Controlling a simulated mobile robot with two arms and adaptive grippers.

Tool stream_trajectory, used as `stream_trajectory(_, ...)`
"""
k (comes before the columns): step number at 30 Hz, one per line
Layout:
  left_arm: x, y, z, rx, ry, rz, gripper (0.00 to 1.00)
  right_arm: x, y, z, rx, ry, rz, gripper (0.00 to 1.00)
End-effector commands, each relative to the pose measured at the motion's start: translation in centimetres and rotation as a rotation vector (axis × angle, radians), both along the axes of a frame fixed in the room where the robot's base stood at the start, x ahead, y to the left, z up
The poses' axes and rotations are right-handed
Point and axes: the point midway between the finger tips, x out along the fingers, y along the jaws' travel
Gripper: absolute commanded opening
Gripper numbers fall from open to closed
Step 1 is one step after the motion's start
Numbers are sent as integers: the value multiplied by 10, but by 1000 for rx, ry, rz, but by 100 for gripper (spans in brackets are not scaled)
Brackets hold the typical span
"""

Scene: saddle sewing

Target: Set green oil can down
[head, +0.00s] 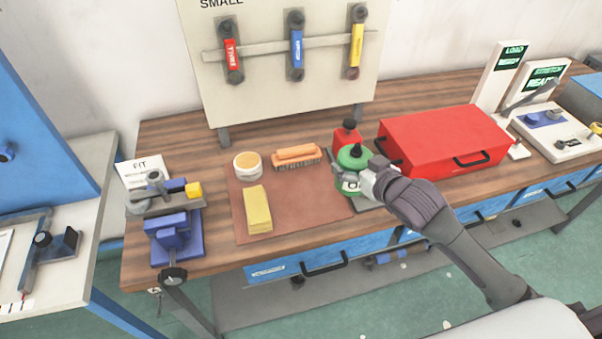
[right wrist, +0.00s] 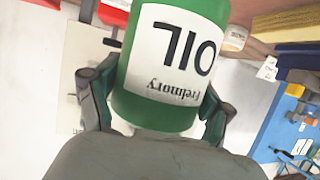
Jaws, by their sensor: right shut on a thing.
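The green oil can (head: 352,158) is at the right edge of the brown mat (head: 280,222) on the wooden workbench in the head view. My right gripper (head: 366,182) is shut on it. In the right wrist view the can (right wrist: 165,100) fills the middle, its white "OIL" label upside down, with a gripper finger on each side. Its base is partly hidden by the gripper in the head view, so I cannot tell whether it touches the surface. My left gripper is not in view.
A red bottle (head: 346,135) stands just behind the can, and a red toolbox (head: 445,140) is to its right. A brush (head: 296,155), a round tin (head: 247,165) and a yellow block (head: 257,209) are on the mat's left part. A blue vise (head: 172,235) stands at the bench's left end.

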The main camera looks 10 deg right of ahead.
Motion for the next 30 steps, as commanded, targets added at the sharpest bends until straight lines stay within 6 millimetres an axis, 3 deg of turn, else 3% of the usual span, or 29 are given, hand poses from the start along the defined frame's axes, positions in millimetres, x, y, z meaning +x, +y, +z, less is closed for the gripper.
stream_trajectory(6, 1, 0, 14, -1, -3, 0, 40, 28, 44, -25, 6, -3, 0, 26)
stream_trajectory(12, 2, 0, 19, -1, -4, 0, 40, 46, 70, -46, 4, -3, 0, 26)
stream_trajectory(17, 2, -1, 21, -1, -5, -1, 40, 49, 76, -54, 0, -2, -1, 26)
stream_trajectory(25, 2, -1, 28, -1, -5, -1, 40, 49, 76, -89, 1, -1, 0, 26)
stream_trajectory(30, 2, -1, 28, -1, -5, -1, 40, 49, 76, -92, 0, -5, 1, 26)
